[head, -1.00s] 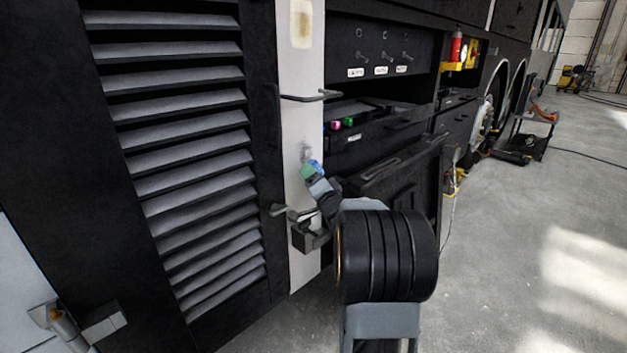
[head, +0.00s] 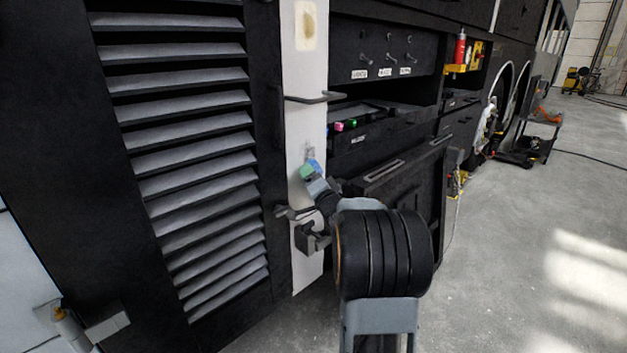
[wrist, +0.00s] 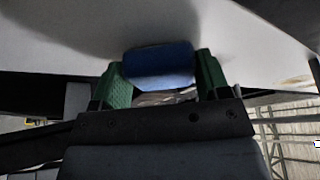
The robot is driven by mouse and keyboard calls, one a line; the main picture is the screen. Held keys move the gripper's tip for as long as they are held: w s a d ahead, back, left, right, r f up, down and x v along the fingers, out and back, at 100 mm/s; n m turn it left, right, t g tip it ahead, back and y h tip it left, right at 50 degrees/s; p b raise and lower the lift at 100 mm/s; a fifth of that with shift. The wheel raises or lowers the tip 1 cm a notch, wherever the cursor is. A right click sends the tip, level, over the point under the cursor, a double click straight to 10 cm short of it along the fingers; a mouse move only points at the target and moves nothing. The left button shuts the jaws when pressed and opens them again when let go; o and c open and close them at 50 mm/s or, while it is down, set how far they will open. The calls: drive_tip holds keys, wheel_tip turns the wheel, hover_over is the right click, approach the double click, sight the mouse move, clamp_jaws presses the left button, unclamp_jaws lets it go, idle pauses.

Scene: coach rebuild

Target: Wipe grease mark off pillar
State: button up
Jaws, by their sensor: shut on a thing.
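The white pillar (head: 308,95) stands upright between a louvred black panel and black lockers. A faint grey smudge (head: 309,151) is on it just above my gripper. A yellowish stain (head: 308,25) shows higher up. My gripper (head: 313,168) is low in front of the pillar. In the wrist view my gripper (wrist: 160,75) has its green fingers shut on a blue pad (wrist: 160,66), with the pale pillar surface (wrist: 70,35) beyond it. The pad is at or very near the pillar; I cannot tell if it touches. The gripper hides the pillar behind it.
A dark handle (head: 313,98) sticks out across the pillar between stain and smudge. The louvred panel (head: 195,150) is on the left. Open lockers (head: 385,130) and a red bottle (head: 460,48) are on the right. The grey floor (head: 510,240) at right is largely clear.

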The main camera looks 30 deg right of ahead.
sight(307, 151)
drive_tip(key=shift+w+r+p, duration=0.1)
drive_tip(key=shift+r+p, duration=3.85)
drive_tip(key=shift+r, duration=1.25)
drive_tip(key=shift+f+b, duration=1.5)
drive_tip(key=shift+f, duration=0.55)
drive_tip(key=shift+f+b, duration=2.55)
drive_tip(key=shift+f, duration=0.65)
drive_tip(key=s+d, duration=0.1)
drive_tip(key=s, duration=0.5)
